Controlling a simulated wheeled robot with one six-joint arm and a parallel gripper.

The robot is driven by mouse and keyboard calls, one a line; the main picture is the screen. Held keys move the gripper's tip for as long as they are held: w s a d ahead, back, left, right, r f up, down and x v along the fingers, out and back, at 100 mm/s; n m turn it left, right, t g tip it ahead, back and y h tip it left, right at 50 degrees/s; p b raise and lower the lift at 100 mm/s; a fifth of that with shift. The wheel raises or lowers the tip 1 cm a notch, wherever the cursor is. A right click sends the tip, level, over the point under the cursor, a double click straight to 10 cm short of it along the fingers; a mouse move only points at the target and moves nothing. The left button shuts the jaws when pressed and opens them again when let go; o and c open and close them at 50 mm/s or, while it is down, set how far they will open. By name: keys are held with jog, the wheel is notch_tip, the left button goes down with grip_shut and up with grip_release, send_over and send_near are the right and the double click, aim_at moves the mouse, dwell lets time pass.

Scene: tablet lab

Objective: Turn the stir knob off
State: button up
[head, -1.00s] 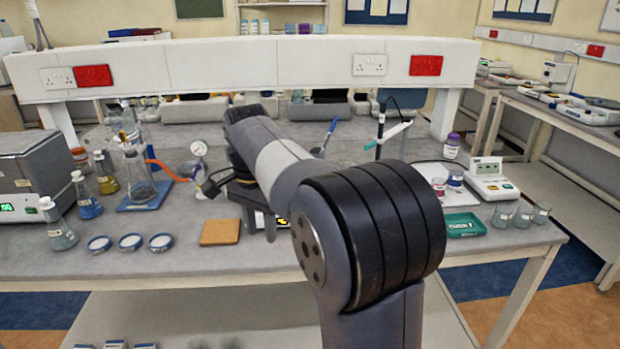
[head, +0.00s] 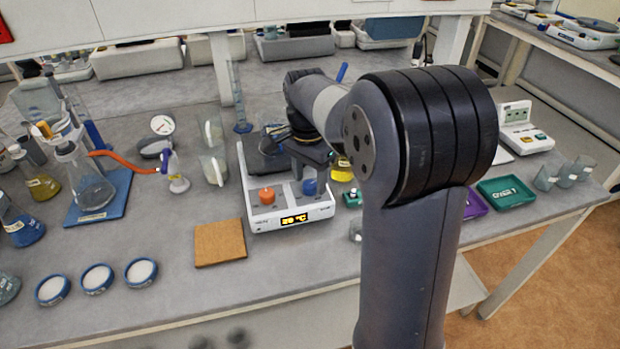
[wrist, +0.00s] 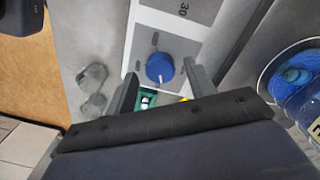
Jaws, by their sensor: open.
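A white hotplate stirrer (head: 265,222) stands on the bench in the head view, with a lit amber display (head: 294,219). It has an orange knob (head: 267,196) on its left and a blue knob (head: 310,187) on its right. No knob label is readable, so I cannot tell from lettering which is the stir knob. My gripper (wrist: 160,70) is open in the wrist view, with the blue knob (wrist: 160,67) between and slightly beyond its fingertips. I see no clear contact. In the head view, my arm partly covers the stirrer's right and back.
A brown mat (head: 219,243) lies left of the stirrer. Glass beakers (head: 213,153) and a flask (head: 86,180) on a blue stand are further left. A green tray (head: 507,192) and small beakers (head: 564,172) are right. In the wrist view, a glass vessel (wrist: 295,85) is close at right.

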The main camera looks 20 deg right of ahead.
jog(key=shift+f, duration=0.4)
jog(key=shift+c, duration=0.3)
jog(key=c, duration=0.9)
